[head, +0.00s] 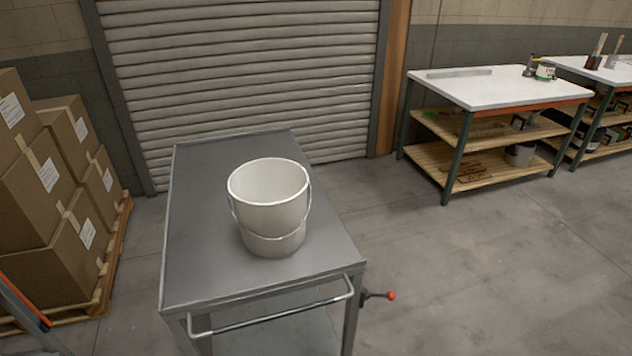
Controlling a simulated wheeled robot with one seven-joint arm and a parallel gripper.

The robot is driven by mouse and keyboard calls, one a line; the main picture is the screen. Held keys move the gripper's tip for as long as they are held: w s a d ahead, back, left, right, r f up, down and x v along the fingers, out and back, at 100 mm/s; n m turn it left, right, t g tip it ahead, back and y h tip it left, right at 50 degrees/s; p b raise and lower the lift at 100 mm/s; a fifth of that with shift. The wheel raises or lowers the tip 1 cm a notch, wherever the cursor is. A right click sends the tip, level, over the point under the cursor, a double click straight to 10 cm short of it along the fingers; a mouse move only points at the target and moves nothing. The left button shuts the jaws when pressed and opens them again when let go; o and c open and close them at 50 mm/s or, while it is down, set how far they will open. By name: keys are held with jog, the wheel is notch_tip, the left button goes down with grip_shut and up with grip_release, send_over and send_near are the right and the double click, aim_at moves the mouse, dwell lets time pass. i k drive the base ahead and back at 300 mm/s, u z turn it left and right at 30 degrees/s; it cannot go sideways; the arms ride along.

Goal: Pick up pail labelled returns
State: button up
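A white pail (269,204) stands upright on the grey top of a metal cart (205,265). Its open mouth faces up and it looks empty, though its bottom is not fully visible. A thin wire handle (309,210) hangs down around its front side. I can see no label on the side facing me, so I cannot tell whether it is the one labelled returns. My gripper is not in view.
The cart has a push bar (270,318) at its near edge and a red-knobbed lever (390,295) at its right. Stacked cartons (50,200) stand left. A white-topped workbench (490,90) stands back right. Floor right of the cart is clear.

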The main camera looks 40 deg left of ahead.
aim_at(269, 195)
jog(key=u, duration=0.65)
jog(key=i, duration=0.85)
jog(key=u, duration=1.3)
jog(key=i, duration=0.4)
jog(key=u, duration=0.45)
